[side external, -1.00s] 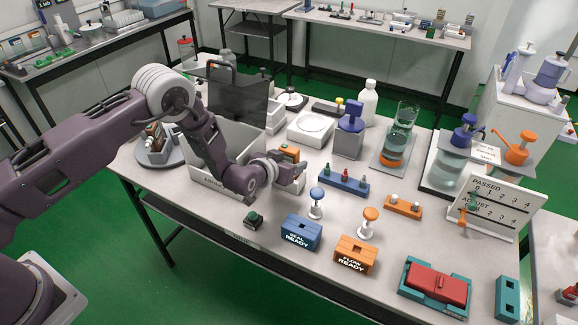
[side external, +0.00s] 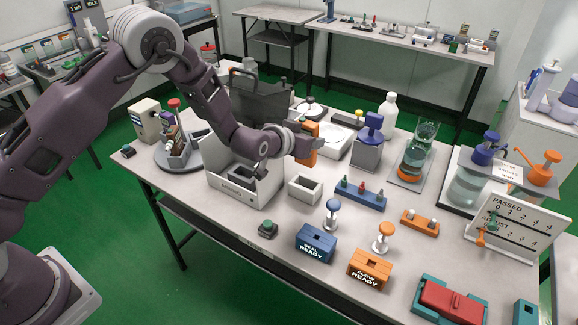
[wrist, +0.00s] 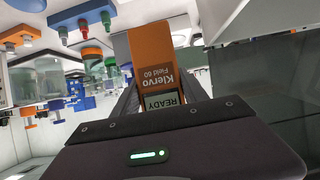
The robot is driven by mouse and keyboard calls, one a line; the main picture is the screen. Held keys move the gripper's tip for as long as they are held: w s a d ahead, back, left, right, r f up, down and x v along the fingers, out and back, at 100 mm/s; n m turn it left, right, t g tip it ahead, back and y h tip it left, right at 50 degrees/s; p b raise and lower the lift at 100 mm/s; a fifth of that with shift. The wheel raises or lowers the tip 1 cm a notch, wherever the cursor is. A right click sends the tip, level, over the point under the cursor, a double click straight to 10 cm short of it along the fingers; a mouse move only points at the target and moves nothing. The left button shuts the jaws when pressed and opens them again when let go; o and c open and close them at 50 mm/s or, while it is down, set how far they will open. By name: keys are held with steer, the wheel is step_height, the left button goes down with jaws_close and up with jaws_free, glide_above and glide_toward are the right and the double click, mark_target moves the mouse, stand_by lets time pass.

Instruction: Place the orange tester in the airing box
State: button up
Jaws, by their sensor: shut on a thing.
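My gripper (side external: 316,145) is shut on the orange tester (side external: 303,157) and holds it upright in the air, above and behind a small open grey holder (side external: 303,191). In the wrist view the tester (wrist: 150,50) shows its orange face, "Klervo Field 60" lettering and a small display reading READY, upside down.
A round grey stand (side external: 172,160) with tools is left of the box. A blue rack (side external: 360,194), blue block (side external: 315,243), orange block (side external: 370,269) and two knobbed stamps stand to the right. A small green-topped block (side external: 268,229) lies in front of the box.

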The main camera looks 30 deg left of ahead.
steer(key=s+a+r, duration=0.2)
steer(key=s+r, duration=0.1)
steer(key=r, duration=0.5)
steer(key=s+a+r, duration=0.1)
steer(key=s+r, duration=0.2)
steer(key=r, duration=0.4)
steer(key=s+a+r, duration=0.2)
steer(key=s+a, duration=0.1)
steer(key=s, duration=0.5)
steer(key=w+a+f, duration=0.2)
steer(key=a+f, duration=0.1)
steer(key=f, duration=0.6)
steer(key=w+a+f, duration=0.3)
steer(key=a+f, duration=0.1)
steer(key=f, duration=0.5)
steer(key=w+a+f, duration=0.3)
steer(key=a+f, duration=0.1)
steer(key=f, duration=0.6)
steer(key=shift+w+a+f, duration=0.1)
steer(key=shift+w, duration=0.1)
steer(key=shift+f, duration=0.15)
steer(key=o, duration=1.5)
